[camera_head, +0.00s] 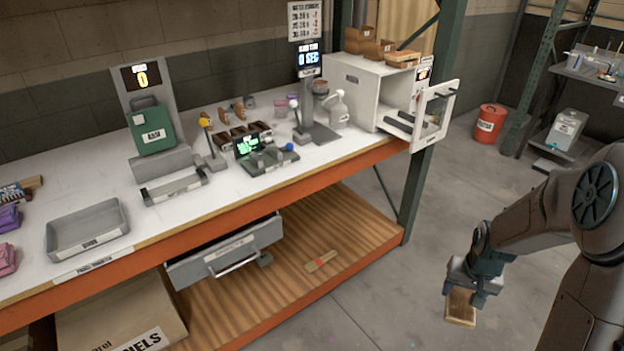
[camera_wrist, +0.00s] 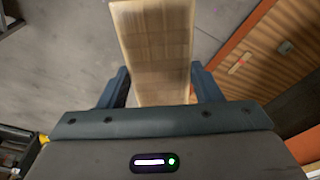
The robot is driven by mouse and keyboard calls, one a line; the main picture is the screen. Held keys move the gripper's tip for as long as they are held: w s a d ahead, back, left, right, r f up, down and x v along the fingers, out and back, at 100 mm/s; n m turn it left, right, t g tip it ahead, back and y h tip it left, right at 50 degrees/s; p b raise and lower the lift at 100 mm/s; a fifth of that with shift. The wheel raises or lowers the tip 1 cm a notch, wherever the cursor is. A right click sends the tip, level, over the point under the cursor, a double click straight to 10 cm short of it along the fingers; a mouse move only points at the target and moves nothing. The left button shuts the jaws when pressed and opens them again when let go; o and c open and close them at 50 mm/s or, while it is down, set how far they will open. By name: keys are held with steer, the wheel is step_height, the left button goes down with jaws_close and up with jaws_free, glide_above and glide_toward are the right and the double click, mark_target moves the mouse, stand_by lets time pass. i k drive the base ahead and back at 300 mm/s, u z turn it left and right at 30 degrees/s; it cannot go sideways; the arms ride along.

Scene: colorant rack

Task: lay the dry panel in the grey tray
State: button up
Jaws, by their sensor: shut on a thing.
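My gripper (camera_head: 466,290) hangs over the floor to the right of the workbench, shut on a light wooden panel (camera_head: 460,307). In the wrist view the panel (camera_wrist: 155,45) stands out between the two fingers, its face pale and grained. The grey tray (camera_head: 88,230) is a shallow open box on the left part of the bench top, well away from my gripper. Its inside looks empty. A label is on its front wall; the text is too small to read surely.
A white cabinet (camera_head: 372,88) with its door (camera_head: 434,115) swung open stands at the bench's right end. A green can (camera_head: 151,128), a levered device (camera_head: 266,158) and a stand (camera_head: 318,128) occupy the middle. A drawer (camera_head: 225,252) juts below. Open floor lies right.

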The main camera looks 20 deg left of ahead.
mark_target(91, 232)
steer(key=z, duration=1.8)
steer(key=k, duration=2.8)
steer(key=u, duration=1.2)
